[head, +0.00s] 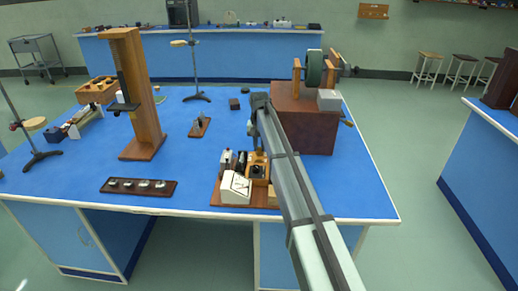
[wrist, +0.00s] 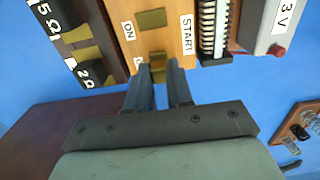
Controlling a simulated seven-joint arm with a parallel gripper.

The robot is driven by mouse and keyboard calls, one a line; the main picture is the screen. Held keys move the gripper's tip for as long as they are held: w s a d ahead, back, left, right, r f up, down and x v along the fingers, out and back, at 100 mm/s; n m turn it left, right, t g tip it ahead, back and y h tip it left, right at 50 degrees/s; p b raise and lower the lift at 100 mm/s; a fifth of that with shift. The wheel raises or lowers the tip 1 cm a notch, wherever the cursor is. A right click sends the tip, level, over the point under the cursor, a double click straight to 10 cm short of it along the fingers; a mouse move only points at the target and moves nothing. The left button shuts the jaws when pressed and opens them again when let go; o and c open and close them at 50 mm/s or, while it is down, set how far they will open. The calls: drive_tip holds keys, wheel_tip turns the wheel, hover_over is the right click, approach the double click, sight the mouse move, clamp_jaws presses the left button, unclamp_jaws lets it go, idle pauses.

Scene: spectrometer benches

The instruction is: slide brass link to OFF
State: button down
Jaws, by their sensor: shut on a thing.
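The wooden switch block (wrist: 172,42) carries a brass plate (wrist: 150,19) beside the ON label (wrist: 128,30). A START label (wrist: 187,33) is on the block's right. My gripper (wrist: 158,74) has its two fingers closed about a small brass piece, the brass link (wrist: 157,62), lower on the block. A label left of the fingers is mostly hidden, so I cannot read it whole. In the head view my gripper (head: 259,150) reaches down onto the apparatus board (head: 222,203), and my arm and the gripper hide the link there.
Resistors marked 5Ω and 2Ω (wrist: 62,45) stand left of the block. A coil (wrist: 214,28) and a 3 V box (wrist: 270,22) stand right. A white meter (head: 236,188) is at the board's front. A large brown box (head: 302,118) stands behind, right.

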sight(259, 147)
drive_tip(key=shift+w, duration=0.3)
drive_tip(key=c, duration=1.4)
unclamp_jaws()
drive_tip(key=o, duration=0.4)
drive_tip(key=shift+s, duration=0.1)
drive_tip(key=shift+r, duration=0.1)
wheel_tip(259, 147, up, 14)
drive_tip(key=shift+f, duration=0.2)
